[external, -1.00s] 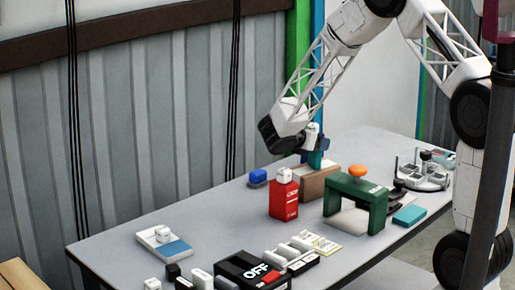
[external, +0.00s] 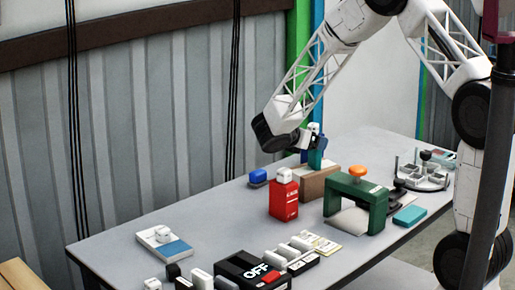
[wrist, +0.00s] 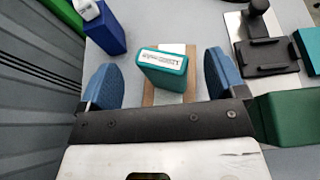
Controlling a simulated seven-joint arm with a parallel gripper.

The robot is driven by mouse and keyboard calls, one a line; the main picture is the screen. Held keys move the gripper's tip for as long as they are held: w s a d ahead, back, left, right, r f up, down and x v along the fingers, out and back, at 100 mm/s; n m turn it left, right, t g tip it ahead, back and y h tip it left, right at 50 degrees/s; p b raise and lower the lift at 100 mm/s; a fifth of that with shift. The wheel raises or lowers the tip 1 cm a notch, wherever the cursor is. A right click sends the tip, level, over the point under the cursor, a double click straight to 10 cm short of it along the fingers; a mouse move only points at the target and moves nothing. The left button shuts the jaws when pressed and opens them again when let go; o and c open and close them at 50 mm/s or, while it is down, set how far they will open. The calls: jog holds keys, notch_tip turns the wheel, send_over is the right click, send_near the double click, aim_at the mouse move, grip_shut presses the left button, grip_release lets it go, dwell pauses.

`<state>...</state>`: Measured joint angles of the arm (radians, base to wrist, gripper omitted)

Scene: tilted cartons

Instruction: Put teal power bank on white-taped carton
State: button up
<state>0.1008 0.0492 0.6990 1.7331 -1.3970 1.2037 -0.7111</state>
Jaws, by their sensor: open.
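The teal power bank (external: 316,160) stands on end on the brown carton (external: 320,187). My gripper (wrist: 158,78) is open, with a blue finger on each side of the power bank and a visible gap to each. In the external view my gripper (external: 309,148) is close to the power bank's upper part, and its fingers partly overlap it.
A red bottle-like box (external: 284,200) stands left of the carton, and a green arch (external: 377,208) stands to its right. A blue block with a white cap (wrist: 110,32) stands near the carton. Several items crowd the front. The table's left middle is mostly clear.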

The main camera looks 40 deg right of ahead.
jog(key=v, duration=0.9)
jog(key=shift+a+r, duration=0.1)
dwell(0.5)
jog(key=s+a+r+m+y, duration=0.25)
jog(key=s+r+m, duration=0.3)
jog(key=s, duration=0.45)
jog(key=s+a+r+m+y, duration=0.2)
jog(key=s+r+m+y, duration=0.3)
jog(key=s, duration=0.5)
jog(key=s+a+r+m+t+y, duration=0.1)
jog(key=s+a+m+y, duration=0.1)
jog(key=s, duration=0.4)
jog(key=s+a+r+m+y, duration=0.2)
jog(key=s+a+m, duration=0.1)
jog(key=s, duration=0.4)
jog(key=s+a+r+m+t+y, duration=0.1)
jog(key=s+a+r+m+y, duration=0.1)
jog(key=s+a, duration=0.3)
jog(key=shift+s+r+m+t, duration=0.15)
jog(key=shift+s+m+t, duration=0.2)
jog(key=shift+s, duration=0.9)
